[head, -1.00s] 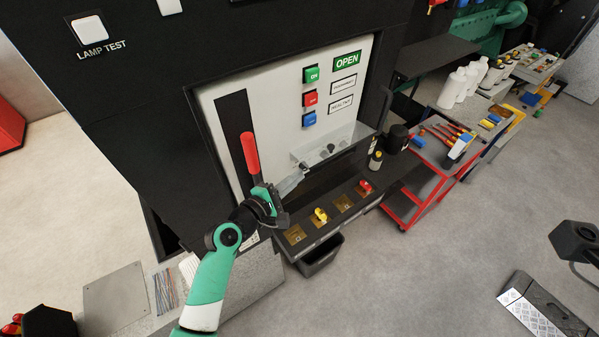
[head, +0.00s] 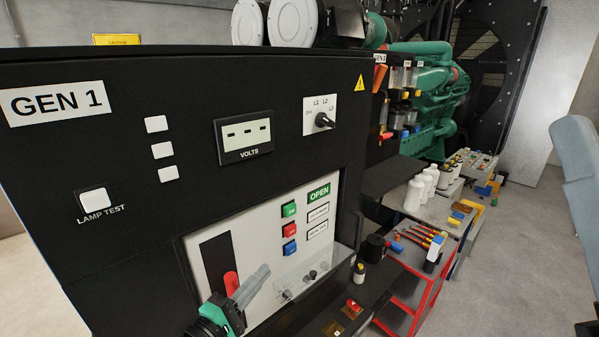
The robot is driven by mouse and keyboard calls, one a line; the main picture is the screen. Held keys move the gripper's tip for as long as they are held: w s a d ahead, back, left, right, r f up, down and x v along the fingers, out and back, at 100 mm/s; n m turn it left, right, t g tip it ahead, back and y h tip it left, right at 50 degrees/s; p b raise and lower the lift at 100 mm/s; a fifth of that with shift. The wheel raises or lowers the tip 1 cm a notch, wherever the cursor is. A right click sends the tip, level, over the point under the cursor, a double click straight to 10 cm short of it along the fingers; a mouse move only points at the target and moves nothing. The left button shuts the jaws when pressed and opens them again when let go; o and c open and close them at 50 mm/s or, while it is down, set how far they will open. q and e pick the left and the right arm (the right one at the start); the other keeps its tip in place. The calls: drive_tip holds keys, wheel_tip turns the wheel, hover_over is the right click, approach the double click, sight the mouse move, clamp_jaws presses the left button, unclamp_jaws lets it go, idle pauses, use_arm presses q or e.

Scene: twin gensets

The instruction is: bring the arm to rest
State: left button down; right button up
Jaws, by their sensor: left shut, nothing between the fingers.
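My left gripper (head: 252,285) shows at the bottom of the head view, in front of the white breaker panel (head: 262,240) of the black GEN 1 cabinet (head: 100,155). Its grey fingers are shut with nothing between them. They point up and to the right. The red handle (head: 231,282) in its dark slot is just behind the gripper and partly hidden by it. I cannot tell from this view how much space lies between them. A green OPEN sign (head: 319,194) shows on the panel. My right gripper is not in view.
Right of the cabinet is a red cart (head: 425,290) with tools. Behind it a bench holds white bottles (head: 414,194). A shelf below the panel carries a red padlock-like item (head: 354,305). Grey floor (head: 530,240) is open at the right.

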use_arm(q)
drive_tip(key=s+a+r+m+t, duration=0.1)
drive_tip(key=s+r+m+t, duration=0.25)
drive_tip(key=r, duration=0.85)
drive_tip(key=s+a+r+m+t, duration=0.15)
drive_tip(key=s+r+m, duration=0.3)
drive_tip(key=r, duration=0.65)
drive_tip(key=s+a+r+m+t+y, duration=0.3)
drive_tip(key=s+r+m+y, duration=0.1)
drive_tip(key=s, duration=0.3)
drive_tip(key=s+a+r+m+t+y, duration=0.3)
drive_tip(key=s+r, duration=0.4)
drive_tip(key=shift+a+r+m+y, duration=0.3)
drive_tip(key=shift+a+m+y, duration=0.1)
drive_tip(key=shift+h, duration=0.3)
